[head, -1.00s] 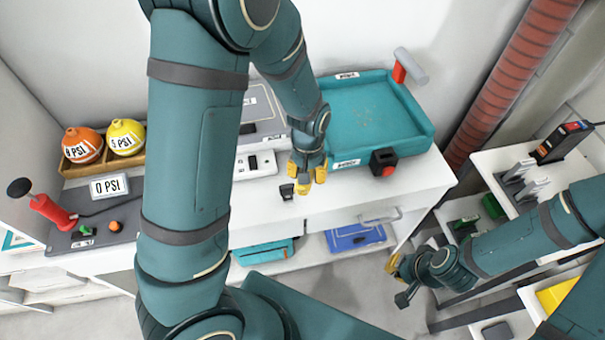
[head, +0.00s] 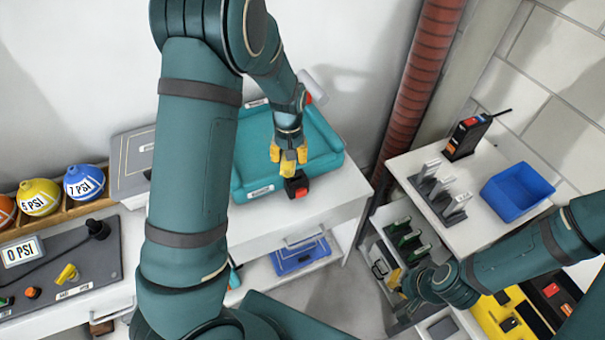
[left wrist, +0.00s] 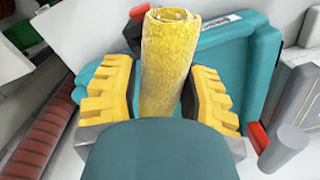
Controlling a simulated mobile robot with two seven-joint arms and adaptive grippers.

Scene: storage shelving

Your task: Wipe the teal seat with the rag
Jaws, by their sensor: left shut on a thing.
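The teal seat (head: 325,150), a shallow padded piece with raised edges, lies on the white bench top in the head view. It also shows behind the fingers in the left wrist view (left wrist: 229,65). My left gripper (head: 288,160) is over the front part of the seat. Its yellow fingers are shut on a rolled yellow rag (left wrist: 165,60), which sticks out between them in the left wrist view. Whether the rag touches the seat cannot be told. My right gripper (head: 397,284) is low at the right, away from the seat; its fingers are small and partly hidden.
A black-and-red block (head: 297,187) sits at the seat's front edge. A grey cylinder with a red end (head: 313,85) stands at its back. Labelled balls (head: 84,183) sit at the left. A red pipe (head: 415,85) and a side table with a blue bin (head: 517,190) are right.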

